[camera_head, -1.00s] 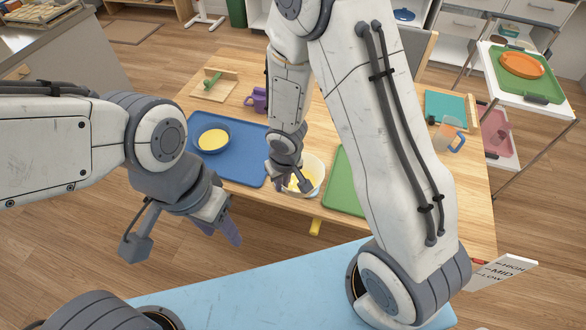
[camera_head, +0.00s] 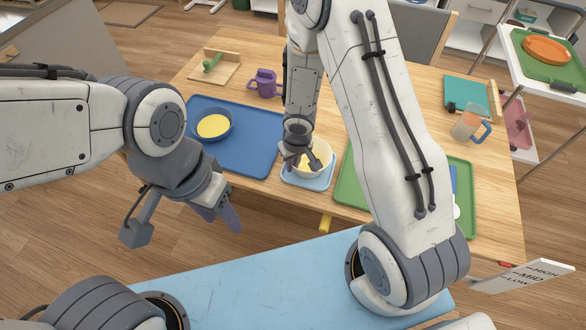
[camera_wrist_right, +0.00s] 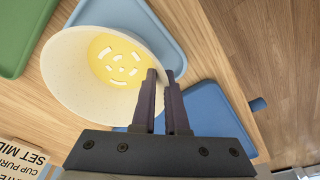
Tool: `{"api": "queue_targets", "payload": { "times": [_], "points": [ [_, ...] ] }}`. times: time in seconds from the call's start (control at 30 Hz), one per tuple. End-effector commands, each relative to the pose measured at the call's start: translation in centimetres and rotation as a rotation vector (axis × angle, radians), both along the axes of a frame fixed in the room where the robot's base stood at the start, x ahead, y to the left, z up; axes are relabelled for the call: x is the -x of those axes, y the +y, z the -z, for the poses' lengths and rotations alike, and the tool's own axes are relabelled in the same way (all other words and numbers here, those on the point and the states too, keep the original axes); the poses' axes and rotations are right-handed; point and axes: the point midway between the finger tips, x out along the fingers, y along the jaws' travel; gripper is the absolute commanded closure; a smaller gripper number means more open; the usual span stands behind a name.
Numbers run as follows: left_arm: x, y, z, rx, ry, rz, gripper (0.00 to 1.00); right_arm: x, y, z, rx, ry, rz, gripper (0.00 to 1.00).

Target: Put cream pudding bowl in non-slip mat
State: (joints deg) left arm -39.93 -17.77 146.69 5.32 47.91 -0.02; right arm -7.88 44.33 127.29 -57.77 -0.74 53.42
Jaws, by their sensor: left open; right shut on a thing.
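The cream pudding bowl (camera_head: 323,157), with yellow content and pale pieces, is at the table's front edge in the head view. In the right wrist view the bowl (camera_wrist_right: 72,75) is seen from above. My right gripper (camera_wrist_right: 160,75) is shut on its rim. In the head view this gripper (camera_head: 293,162) is at the bowl's left side. The light blue non-slip mat (camera_head: 305,183) lies under the bowl and shows around its front; it also shows in the wrist view (camera_wrist_right: 165,42). I cannot tell whether bowl and mat touch. My left gripper (camera_head: 224,208) is open and empty, in front of the table.
A blue tray (camera_head: 245,158) with a blue bowl of yellow food (camera_head: 213,126) lies left of the mat. A green tray (camera_head: 348,190) lies right, partly behind my right arm. A purple mug (camera_head: 264,83) and a jug (camera_head: 467,125) stand further back.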

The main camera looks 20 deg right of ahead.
Motion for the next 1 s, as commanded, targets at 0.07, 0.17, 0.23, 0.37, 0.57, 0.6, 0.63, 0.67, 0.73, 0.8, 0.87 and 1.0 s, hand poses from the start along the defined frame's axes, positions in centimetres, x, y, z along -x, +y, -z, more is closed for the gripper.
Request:
{"api": "queue_targets", "payload": {
  "times": [0.07, 0.17, 0.23, 0.37, 0.57, 0.6, 0.63, 0.67, 0.73, 0.8, 0.87, 1.0],
  "points": [
    [0.0, 0.0, 0.4, 0.0, 0.0, 0.0, 0.5, -0.1, -0.1, 0.4, -0.001, -0.002, 0.002, 1.0],
    [0.0, 0.0, 0.2, 0.0, 0.0, 0.0, 0.5, 0.0, -0.1, 0.1, 0.0, -0.002, 0.004, 1.0],
    [0.0, 0.0, 0.2, 0.0, 0.0, 0.0, 0.5, 0.0, -0.1, 0.1, 0.0, -0.001, 0.003, 1.0],
    [0.0, 0.0, 0.6, 0.001, -0.001, 0.0, 0.5, 0.0, -0.3, 0.5, 0.0, -0.001, 0.006, 1.0],
    [0.0, 0.0, 0.5, 0.0, 0.0, 0.0, 0.5, 0.0, -0.3, 0.5, 0.0, 0.0, 0.005, 0.59],
    [0.0, 0.0, 0.5, 0.0, 0.0, 0.0, 0.5, 0.0, -0.3, 0.5, 0.0, 0.0, 0.005, 0.59],
    [0.0, 0.0, 0.5, 0.0, 0.0, 0.0, 0.5, 0.0, -0.3, 0.5, 0.0, 0.0, 0.005, 0.59],
    [0.0, 0.0, 0.5, 0.0, 0.0, 0.0, 0.5, 0.0, -0.3, 0.5, 0.0, 0.0, 0.005, 0.59],
    [0.0, 0.0, 0.5, 0.0, 0.0, 0.0, 0.5, 0.0, -0.3, 0.5, 0.0, 0.0, 0.005, 0.59],
    [0.0, 0.0, 0.5, 0.0, 0.0, 0.0, 0.5, 0.0, -0.3, 0.4, 0.0, 0.0, 0.005, 0.59],
    [0.0, 0.0, 0.2, 0.0, 0.0, 0.0, 0.5, 0.0, -0.3, 0.2, 0.0, 0.0, 0.005, 0.59],
    [0.0, 0.0, -1.1, 0.0, 0.0, 0.0, 0.5, 0.2, -0.3, -1.4, 0.0, -0.001, 0.005, 0.59]
  ]
}}
